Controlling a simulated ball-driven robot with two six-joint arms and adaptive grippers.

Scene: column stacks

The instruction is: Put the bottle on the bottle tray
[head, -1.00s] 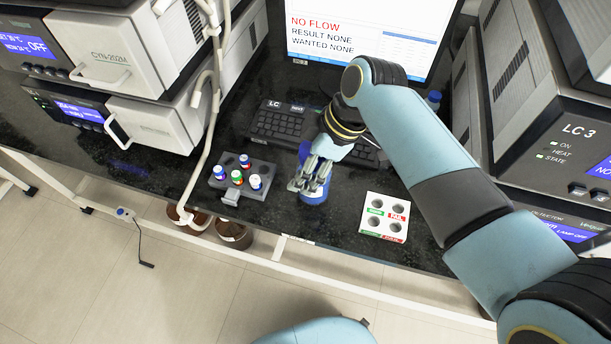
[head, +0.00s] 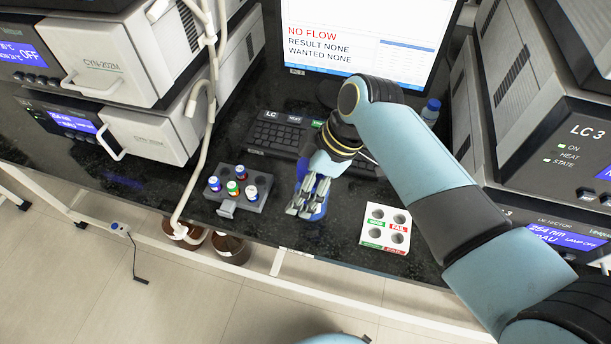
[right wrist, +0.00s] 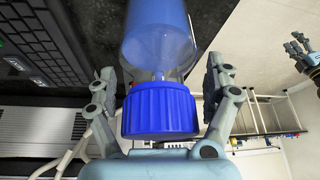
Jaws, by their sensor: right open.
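A bottle with a ribbed blue cap (right wrist: 160,110) and a clear body with blue in it (right wrist: 157,35) fills the middle of the right wrist view. My right gripper (right wrist: 165,100) is open, with one finger on each side of the cap and small gaps showing. In the head view my right gripper (head: 308,197) is over the blue bottle (head: 318,212), mostly hidden behind the fingers. My left gripper (right wrist: 299,48) shows small at the right wrist view's upper right; its jaw state is unclear. I cannot pick out the bottle tray for certain.
A grey rack (head: 228,207) with several capped vials stands left of the gripper. A white holder with green and red labels (head: 385,228) stands right. The keyboard (head: 280,135) lies behind. Another blue-capped bottle (head: 431,110) stands near the monitor. Instruments flank the black counter.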

